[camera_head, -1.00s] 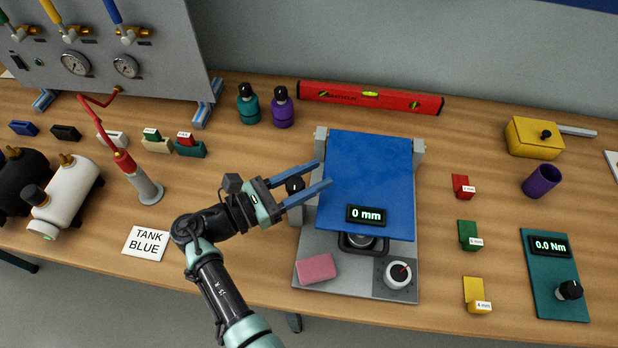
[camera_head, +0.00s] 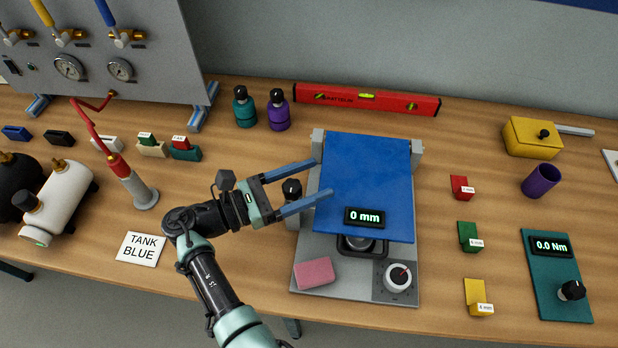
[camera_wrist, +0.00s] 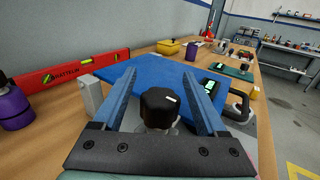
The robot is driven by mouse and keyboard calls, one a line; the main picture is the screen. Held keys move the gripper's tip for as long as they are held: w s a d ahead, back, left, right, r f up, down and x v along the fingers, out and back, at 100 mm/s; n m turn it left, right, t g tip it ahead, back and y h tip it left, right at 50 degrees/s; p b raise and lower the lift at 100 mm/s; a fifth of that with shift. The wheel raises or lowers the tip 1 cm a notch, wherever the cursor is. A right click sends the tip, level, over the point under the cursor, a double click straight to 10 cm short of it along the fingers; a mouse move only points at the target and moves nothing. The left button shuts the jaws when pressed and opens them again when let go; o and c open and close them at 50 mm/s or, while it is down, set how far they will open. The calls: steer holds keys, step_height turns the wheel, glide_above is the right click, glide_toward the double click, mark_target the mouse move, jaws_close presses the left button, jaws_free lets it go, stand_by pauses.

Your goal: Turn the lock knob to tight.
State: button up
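A black knob (camera_head: 292,188) with a white mark on its top stands at the left side of the test fixture, beside the blue plate (camera_head: 366,175); I take it to be the lock knob. My gripper (camera_head: 325,177) is open, with its two blue fingers on either side of the knob. In the wrist view, the knob (camera_wrist: 160,106) sits between the fingers (camera_wrist: 159,76) with gaps showing on both sides. I cannot read any tight marking. A white dial (camera_head: 398,276) with a red pointer is at the fixture's front right corner.
A pink block (camera_head: 314,272) lies on the fixture's base. The blue plate's display (camera_head: 364,217) reads 0 mm. A red level (camera_head: 367,99) lies behind. Red, green and yellow blocks (camera_head: 478,297) stand to the right.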

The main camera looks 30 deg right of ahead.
steer(key=a+b, duration=0.3)
steer(key=a, duration=1)
steer(key=shift+w, duration=0.1)
stand_by(0.3)
